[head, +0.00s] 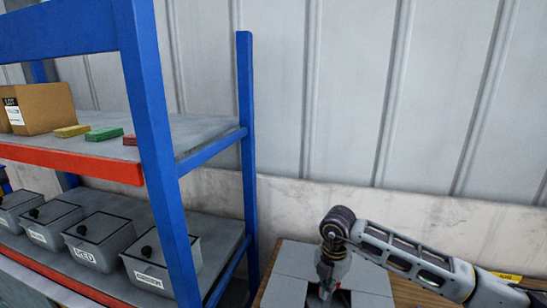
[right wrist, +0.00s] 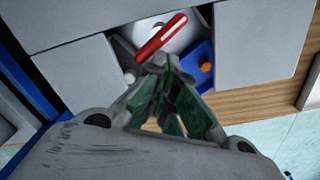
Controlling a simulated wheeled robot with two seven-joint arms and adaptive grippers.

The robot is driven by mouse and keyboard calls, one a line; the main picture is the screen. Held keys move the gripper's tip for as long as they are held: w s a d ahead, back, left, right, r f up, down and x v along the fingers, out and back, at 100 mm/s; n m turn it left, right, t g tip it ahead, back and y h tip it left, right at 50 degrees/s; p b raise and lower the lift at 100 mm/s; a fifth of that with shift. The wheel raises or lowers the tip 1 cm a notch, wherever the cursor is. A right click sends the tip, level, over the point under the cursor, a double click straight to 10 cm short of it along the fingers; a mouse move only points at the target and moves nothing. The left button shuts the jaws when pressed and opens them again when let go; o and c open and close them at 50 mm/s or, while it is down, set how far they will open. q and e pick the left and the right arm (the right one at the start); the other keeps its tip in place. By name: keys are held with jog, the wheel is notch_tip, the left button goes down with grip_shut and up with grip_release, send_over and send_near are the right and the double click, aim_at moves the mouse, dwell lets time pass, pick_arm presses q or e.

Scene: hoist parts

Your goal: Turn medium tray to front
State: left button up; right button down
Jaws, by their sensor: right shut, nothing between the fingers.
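Flat grey panels (head: 305,258) lie on a wooden-topped table at the lower middle of the head view, around a dark opening. They also show in the right wrist view (right wrist: 258,45). I cannot tell which part is the medium tray. My right gripper (head: 326,290) points down at the opening; in the right wrist view its green-padded fingers (right wrist: 157,66) are closed together and empty. Their tips are close to a red bar (right wrist: 160,37) in the opening; contact cannot be told. A blue part with an orange knob (right wrist: 206,67) is beside it. My left gripper is out of view.
A blue-framed rack (head: 150,95) stands to the left, with a cardboard box (head: 45,107) and small coloured blocks on its upper shelf. Several lidded grey bins (head: 101,240) stand below. A pale wall (head: 300,188) is behind the table (right wrist: 248,97).

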jog(key=shift+s+f+b, duration=0.15)
jog(key=shift+s+f, duration=0.15)
jog(key=shift+f, duration=0.3)
jog(key=shift+s+f+b, duration=0.15)
jog(key=shift+s+f, duration=0.1)
jog(key=shift+f, duration=0.35)
jog(key=shift+w+a+r+m, duration=0.1)
jog(key=shift+w+r+m, duration=0.1)
jog(key=shift+r+m, duration=0.1)
jog(key=m, duration=0.2)
jog(key=w+a+r+m, duration=0.1)
jog(key=m, duration=0.1)
dwell(0.3)
jog(key=shift+s, duration=0.15)
jog(key=shift+a+r, duration=0.1)
jog(key=shift+r, duration=0.2)
notch_tip(320, 180, up, 6)
jog(key=p, duration=0.3)
dwell(0.9)
